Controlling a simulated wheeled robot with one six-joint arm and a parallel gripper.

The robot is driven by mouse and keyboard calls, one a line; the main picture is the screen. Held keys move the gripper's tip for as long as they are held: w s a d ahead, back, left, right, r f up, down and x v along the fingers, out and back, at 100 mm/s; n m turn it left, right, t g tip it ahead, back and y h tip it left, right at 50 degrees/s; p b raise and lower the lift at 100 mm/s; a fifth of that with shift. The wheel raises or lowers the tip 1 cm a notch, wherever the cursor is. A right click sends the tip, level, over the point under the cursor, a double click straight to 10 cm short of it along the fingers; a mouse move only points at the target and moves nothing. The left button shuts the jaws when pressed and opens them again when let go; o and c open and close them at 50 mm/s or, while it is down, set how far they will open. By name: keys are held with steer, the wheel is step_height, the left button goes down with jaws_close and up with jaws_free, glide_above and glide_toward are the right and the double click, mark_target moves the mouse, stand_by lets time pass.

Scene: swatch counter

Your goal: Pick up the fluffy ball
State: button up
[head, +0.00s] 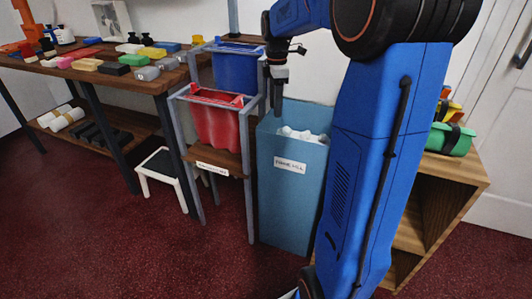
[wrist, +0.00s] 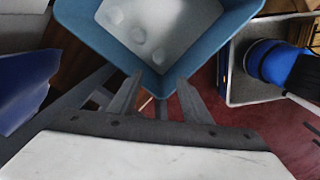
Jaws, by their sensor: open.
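I cannot make out a fluffy ball for certain in either view. White rounded lumps (head: 303,135) show at the top of a tall teal bin (head: 291,200) in the head view. In the wrist view a pale fill with faint round shapes (wrist: 158,30) lies inside the same bin (wrist: 80,20). My gripper (head: 277,110) points down by the bin's near-left rim. In the wrist view my gripper (wrist: 160,82) has its two fingers apart with nothing between them, at the bin's near corner.
A rack holds a blue tub (head: 236,70) above a red tub (head: 216,122), close left of the bin. A wooden table (head: 150,82) with several coloured blocks stands left. A white stool (head: 165,165) is below. A wooden shelf (head: 455,170) with a green item stands right. The red floor in front is clear.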

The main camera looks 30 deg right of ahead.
step_height(320, 180, down, 12)
steer(key=shift+w+r, duration=0.1)
steer(key=shift+w, duration=0.05)
steer(key=shift+s+a+f, duration=0.1)
steer(key=shift+f, duration=1.3)
steer(key=shift+s+f, duration=0.1)
steer(key=shift+f, duration=1.3)
steer(key=c, duration=0.4)
